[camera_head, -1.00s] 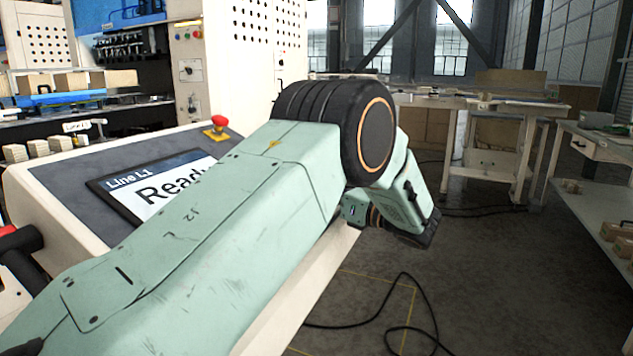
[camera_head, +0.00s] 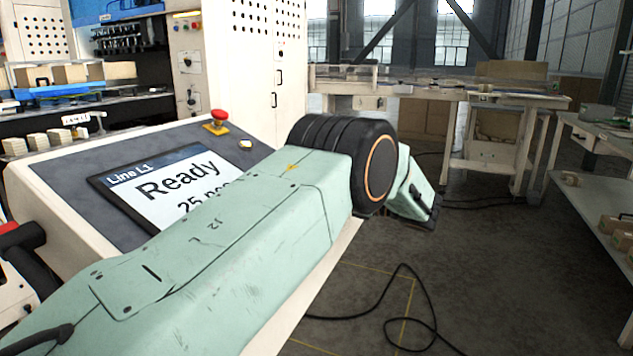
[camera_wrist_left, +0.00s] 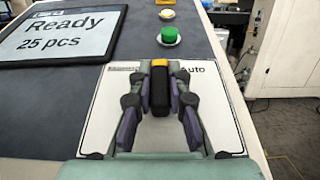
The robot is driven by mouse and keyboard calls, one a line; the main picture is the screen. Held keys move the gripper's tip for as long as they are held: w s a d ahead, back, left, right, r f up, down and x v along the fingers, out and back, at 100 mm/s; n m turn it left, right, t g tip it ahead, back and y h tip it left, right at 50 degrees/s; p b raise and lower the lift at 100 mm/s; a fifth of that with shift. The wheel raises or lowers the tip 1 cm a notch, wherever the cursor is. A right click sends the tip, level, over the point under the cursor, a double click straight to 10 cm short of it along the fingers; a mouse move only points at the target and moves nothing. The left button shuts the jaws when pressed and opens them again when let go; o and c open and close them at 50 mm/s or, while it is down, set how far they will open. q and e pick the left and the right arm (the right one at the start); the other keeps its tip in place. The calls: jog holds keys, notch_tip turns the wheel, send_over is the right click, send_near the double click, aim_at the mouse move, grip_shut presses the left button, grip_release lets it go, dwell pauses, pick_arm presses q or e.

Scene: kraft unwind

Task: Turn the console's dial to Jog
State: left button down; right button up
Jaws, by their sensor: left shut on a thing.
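The console (camera_head: 75,210) has a sloped dark top with a screen (camera_head: 155,190) reading "Ready"; the screen (camera_wrist_left: 62,36) in the left wrist view reads "Ready 25 pcs". In that view the dial (camera_wrist_left: 159,88) is a black bar knob with an orange tip, on a white plate (camera_wrist_left: 98,120). The tip points up the plate, between a small unreadable label at left and "Auto" at right. My left gripper (camera_wrist_left: 158,108) is shut on the knob, one finger on each side. In the head view my left arm hides the dial and gripper. My right gripper is not in view.
A green button (camera_wrist_left: 169,34) stands just beyond the dial plate. A red emergency-stop button (camera_head: 217,116) and a pale button (camera_head: 246,144) are at the console's far edge. A workbench (camera_head: 440,90) stands behind. A black cable (camera_head: 400,290) lies on the floor at right.

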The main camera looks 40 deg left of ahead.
pick_arm(q)
jog(key=c, duration=1.3)
grip_release()
jog(key=shift+s+a+f, duration=0.1)
jog(key=shift+w+d, duration=0.25)
jog(key=shift+d, duration=0.25)
jog(key=v, duration=1.1)
jog(key=shift+f, duration=0.1)
jog(key=shift+d, duration=0.1)
